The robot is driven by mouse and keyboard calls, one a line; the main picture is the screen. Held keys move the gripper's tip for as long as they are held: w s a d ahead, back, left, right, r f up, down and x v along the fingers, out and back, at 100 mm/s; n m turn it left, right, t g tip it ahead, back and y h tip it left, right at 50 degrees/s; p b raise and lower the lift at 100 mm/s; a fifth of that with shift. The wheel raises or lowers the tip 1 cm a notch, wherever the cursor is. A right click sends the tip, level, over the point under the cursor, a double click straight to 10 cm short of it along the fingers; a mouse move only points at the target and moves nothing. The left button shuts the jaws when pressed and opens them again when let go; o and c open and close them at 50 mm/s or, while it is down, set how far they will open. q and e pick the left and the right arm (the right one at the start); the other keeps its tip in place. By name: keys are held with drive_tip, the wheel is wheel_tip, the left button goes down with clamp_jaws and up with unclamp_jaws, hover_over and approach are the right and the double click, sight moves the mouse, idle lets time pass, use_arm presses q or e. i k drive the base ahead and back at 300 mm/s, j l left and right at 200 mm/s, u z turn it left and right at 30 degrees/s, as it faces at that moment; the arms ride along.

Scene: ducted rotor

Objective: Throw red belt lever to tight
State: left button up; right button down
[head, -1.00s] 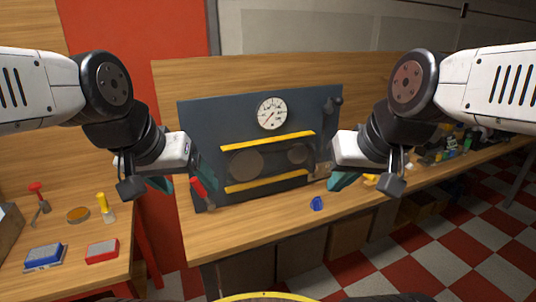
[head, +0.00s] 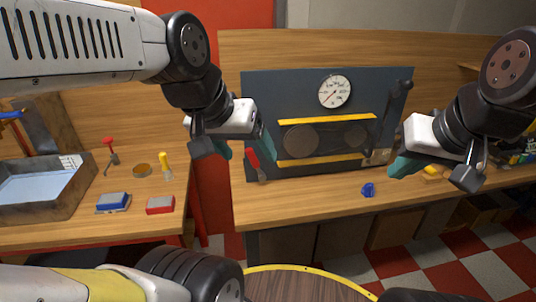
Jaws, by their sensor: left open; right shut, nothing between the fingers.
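The red belt lever (head: 254,161) is at the lower left of the dark upright panel (head: 262,95). Its red handle leans up and to the left from a grey foot. My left gripper (head: 245,149) is open, with its teal fingers spread just above and around the lever's top in the picture; I cannot tell whether they touch it. My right gripper (head: 405,168) is shut and empty in front of the panel's lower right. The panel carries a round white gauge (head: 335,91), two yellow bars (head: 325,120) and two dark discs (head: 300,140).
A small blue part (head: 368,189) lies on the bench (head: 310,207) before the panel. A black handle (head: 401,86) sits at the panel's upper right. A side table at left holds a grey tray (head: 75,207), blue and red blocks, and small tools.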

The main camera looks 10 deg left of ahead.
sight(250, 152)
drive_tip(key=j+z, duration=0.15)
drive_tip(key=j, duration=0.3)
drive_tip(key=j+z, duration=0.15)
drive_tip(key=j, duration=0.25)
drive_tip(key=k+j+z, duration=0.1)
drive_tip(key=j, duration=0.3)
drive_tip(key=k+j+z, duration=0.15)
drive_tip(key=j, duration=0.3)
drive_tip(key=j+z, duration=0.15)
drive_tip(key=j, duration=0.25)
drive_tip(key=k+j+z, duration=0.15)
drive_tip(key=j, duration=0.25)
drive_tip(key=k+j+z, duration=0.15)
drive_tip(key=j, duration=0.2)
drive_tip(key=k+j+z, duration=0.15)
drive_tip(key=j, duration=0.2)
